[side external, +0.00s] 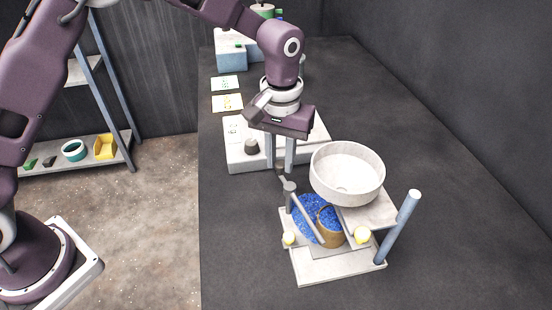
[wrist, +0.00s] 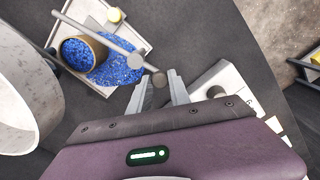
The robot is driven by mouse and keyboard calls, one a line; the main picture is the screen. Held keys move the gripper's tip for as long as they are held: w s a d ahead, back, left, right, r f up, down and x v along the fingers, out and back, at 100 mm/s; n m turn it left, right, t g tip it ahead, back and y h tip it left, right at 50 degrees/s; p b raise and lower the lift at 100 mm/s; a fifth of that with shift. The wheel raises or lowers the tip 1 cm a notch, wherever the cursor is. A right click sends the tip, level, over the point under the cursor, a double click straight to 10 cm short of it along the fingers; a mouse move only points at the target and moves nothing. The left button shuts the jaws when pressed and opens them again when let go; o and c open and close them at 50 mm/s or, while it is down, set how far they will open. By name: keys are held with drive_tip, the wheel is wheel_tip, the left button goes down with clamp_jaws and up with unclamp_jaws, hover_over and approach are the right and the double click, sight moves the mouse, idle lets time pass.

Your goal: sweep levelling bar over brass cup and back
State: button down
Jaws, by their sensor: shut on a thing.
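The brass cup (side external: 331,237) stands upright on a pale tray (side external: 325,270), filled with blue granules. A heap of blue granules (side external: 309,209) lies on the tray beside it; both also show in the wrist view, the cup (wrist: 98,49) left of the heap (wrist: 118,70). The grey levelling bar (side external: 307,213) runs from a round pivot across the heap to the cup's near-left side. In the wrist view the bar (wrist: 95,33) passes along the cup's edge, with most of the filling uncovered. My gripper (wrist: 159,86) is shut on the bar's knobbed handle end; its fingertips are partly hidden in the side view.
A blue-grey post (side external: 398,228) rises at the tray's right. A pale control box (side external: 243,157) lies behind. The table's front right is clear.

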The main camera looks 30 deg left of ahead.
drive_tip(key=shift+w+d+m, duration=0.15)
drive_tip(key=shift+w+m, duration=0.05)
drive_tip(key=shift+m, duration=0.4)
drive_tip(key=shift+w+d+m, duration=0.15)
drive_tip(key=shift+w+m, duration=0.05)
drive_tip(key=shift+m, duration=0.4)
drive_tip(key=c, duration=1.2)
unclamp_jaws()
wheel_tip(320, 180, up, 7)
drive_tip(key=shift+r, duration=0.1)
